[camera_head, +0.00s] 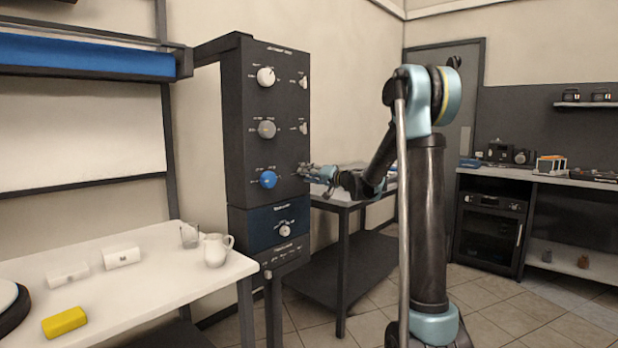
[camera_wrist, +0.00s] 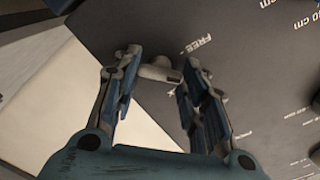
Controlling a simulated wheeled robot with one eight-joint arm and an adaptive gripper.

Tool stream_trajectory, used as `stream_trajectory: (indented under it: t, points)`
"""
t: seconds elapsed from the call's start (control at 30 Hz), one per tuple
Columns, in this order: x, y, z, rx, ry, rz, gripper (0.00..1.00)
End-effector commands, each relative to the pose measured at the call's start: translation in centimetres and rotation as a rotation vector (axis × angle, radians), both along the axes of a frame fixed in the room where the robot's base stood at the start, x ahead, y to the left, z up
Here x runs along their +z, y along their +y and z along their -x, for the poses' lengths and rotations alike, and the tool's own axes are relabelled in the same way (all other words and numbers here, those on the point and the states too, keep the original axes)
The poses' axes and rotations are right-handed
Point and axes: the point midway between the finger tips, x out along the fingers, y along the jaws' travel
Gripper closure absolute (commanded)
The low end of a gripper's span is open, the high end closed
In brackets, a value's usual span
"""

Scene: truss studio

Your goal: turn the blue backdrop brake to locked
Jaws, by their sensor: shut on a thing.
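The dark control cabinet (camera_head: 239,130) has a left column of large knobs, white, grey and blue, and a right column of small pale ones. The blue knob (camera_head: 268,180) is lowest on the left. My gripper (camera_head: 305,171) is at the right column, level with the blue knob. In the wrist view my gripper (camera_wrist: 162,66) is shut on a small pale brake knob (camera_wrist: 158,72), with a fingertip on each side. The word FREE is printed beside this knob. Its pointing direction is partly hidden by the fingers, and the other label is not readable.
A dark side table (camera_head: 345,203) stands behind my arm. Below the knobs is a blue panel (camera_head: 262,228) with another white knob.

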Motion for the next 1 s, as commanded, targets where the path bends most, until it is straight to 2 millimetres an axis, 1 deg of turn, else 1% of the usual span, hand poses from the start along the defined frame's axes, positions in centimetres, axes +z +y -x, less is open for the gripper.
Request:
stream_trajectory:
  t: [0.3, 0.6, 0.8, 1.0]
  points:
    - [-0.15, -0.26, -0.24, -0.006, 0.236, -0.183, 0.84]
    - [-0.28, -0.34, -0.31, -0.007, 0.434, -0.338, 0.84]
    - [-0.35, -0.39, -0.33, -0.008, 0.527, -0.41, 0.84]
    - [-0.41, -0.42, -0.33, -0.009, 0.581, -0.453, 0.84]
